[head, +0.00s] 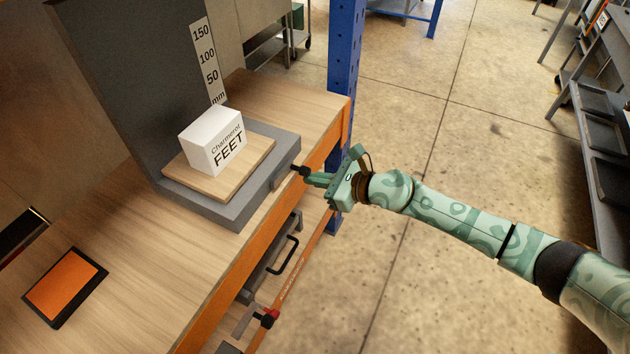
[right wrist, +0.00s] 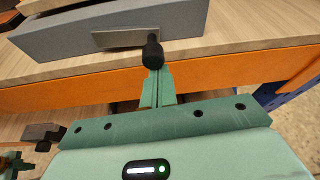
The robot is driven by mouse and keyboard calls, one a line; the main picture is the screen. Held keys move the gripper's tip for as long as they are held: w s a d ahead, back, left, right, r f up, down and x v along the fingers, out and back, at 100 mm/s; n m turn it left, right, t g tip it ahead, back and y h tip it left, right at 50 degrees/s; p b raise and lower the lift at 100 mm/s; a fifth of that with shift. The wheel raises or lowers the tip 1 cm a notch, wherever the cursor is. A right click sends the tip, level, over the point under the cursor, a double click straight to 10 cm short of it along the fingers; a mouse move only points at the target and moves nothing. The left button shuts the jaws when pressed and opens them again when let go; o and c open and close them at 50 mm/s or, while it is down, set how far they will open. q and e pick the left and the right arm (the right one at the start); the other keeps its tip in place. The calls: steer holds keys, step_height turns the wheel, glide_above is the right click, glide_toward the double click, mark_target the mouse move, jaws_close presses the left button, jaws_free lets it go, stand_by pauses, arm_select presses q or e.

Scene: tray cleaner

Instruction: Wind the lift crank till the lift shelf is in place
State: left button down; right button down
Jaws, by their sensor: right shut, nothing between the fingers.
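The lift crank shows as a black knob (head: 299,170) on a grey plate at the side of the dark grey lift base (head: 255,196). The knob (right wrist: 153,52) also shows in the right wrist view, right at my fingertips. My right gripper (head: 308,176) is shut and empty, its fingers pointing at the knob. I cannot tell whether they touch it. The lift shelf (head: 182,179), a flat wooden board, sits low on the base with a white box (head: 212,140) marked "FEET" on it. My left gripper is not in the head view.
A millimetre scale (head: 207,60) is on the upright grey panel (head: 130,60) behind the shelf. An orange pad (head: 65,287) lies on the wooden bench (head: 160,265). A blue post (head: 344,60) stands beyond the bench end.

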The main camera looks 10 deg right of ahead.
steer(key=shift+r+n+p, duration=0.35)
steer(key=shift+r+n, duration=0.1)
steer(key=shift+n, duration=0.05)
steer(key=shift+w, duration=0.1)
steer(key=shift+f, duration=0.1)
